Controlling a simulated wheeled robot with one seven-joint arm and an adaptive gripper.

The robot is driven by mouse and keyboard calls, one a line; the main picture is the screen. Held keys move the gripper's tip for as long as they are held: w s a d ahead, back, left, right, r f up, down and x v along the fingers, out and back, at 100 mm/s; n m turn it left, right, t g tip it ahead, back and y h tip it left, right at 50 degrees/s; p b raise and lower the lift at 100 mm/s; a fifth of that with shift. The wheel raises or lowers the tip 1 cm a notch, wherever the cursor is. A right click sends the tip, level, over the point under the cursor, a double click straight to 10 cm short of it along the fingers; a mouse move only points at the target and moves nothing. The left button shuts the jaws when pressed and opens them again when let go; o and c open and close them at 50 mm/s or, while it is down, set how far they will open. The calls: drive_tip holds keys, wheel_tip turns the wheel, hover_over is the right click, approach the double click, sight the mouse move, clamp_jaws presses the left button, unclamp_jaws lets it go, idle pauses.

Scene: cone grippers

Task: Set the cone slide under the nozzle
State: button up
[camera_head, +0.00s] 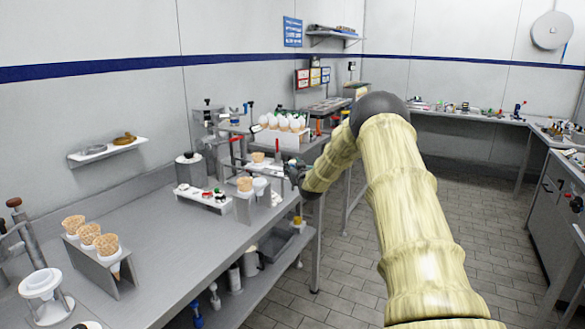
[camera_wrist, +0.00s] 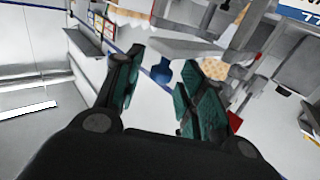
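My gripper (camera_head: 292,172) is at the end of my arm, beside the dispensing station at the far end of the left counter. In the wrist view its two dark green fingers (camera_wrist: 162,64) are spread apart, with no object clearly held between them. A blue rounded part (camera_wrist: 161,71) shows between the fingertips, seemingly beyond them. A cone (camera_head: 257,157) sits by the station, near a red upright handle (camera_head: 277,147). A waffle-patterned cone surface (camera_wrist: 239,72) shows right of the fingers in the wrist view. I cannot clearly make out the slide or the nozzle.
A metal stand holds several waffle cones (camera_head: 90,238) on the near counter (camera_head: 190,262). Another cone (camera_head: 245,184) stands in a holder before the station. A white tray of small items (camera_head: 203,198) lies beside it.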

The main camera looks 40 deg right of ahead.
drive_tip(key=shift+s, duration=0.1)
drive_tip(key=v, duration=1.2)
